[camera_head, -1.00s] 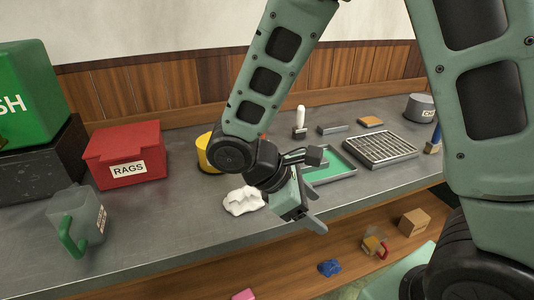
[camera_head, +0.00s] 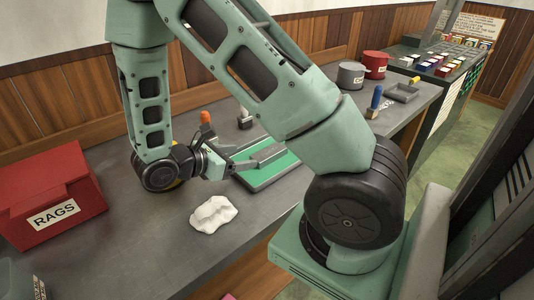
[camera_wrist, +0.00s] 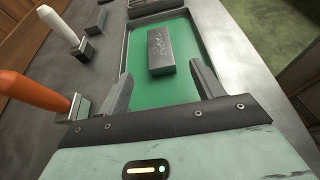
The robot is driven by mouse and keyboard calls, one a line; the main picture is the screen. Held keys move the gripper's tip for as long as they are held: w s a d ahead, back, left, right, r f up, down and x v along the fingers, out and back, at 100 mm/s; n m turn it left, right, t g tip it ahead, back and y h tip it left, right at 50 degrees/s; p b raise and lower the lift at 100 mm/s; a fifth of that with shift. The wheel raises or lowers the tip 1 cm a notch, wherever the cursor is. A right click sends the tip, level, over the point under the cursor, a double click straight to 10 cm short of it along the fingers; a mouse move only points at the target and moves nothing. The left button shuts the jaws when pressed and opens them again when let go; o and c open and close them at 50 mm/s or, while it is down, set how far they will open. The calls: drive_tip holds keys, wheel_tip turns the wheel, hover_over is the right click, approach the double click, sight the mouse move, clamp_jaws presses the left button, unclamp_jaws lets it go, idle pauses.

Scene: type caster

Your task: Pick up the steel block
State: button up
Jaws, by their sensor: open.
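A dark grey steel block (camera_wrist: 160,48) with faint markings on its top lies in the green tray (camera_wrist: 187,24) in the wrist view. The block (camera_head: 268,154) also shows in the head view, beyond my fingers. In the head view my gripper (camera_head: 238,160) hangs low over the left part of the tray (camera_head: 262,181). My arm hides part of the tray.
An orange-handled tool (camera_wrist: 35,92) and a white-handled tool (camera_wrist: 62,28) stand left of the tray. A grey bar (camera_wrist: 102,17) lies near them. A white crumpled cloth (camera_head: 213,214) and red rags box (camera_head: 50,195) are on the bench. A blue-handled tool (camera_head: 376,99) stands right.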

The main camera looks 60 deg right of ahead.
sight(267, 152)
drive_tip(key=p+x, duration=0.1)
drive_tip(key=x, duration=0.9)
drive_tip(key=shift+d, duration=0.2)
drive_tip(key=shift+r, duration=0.1)
clamp_jaws()
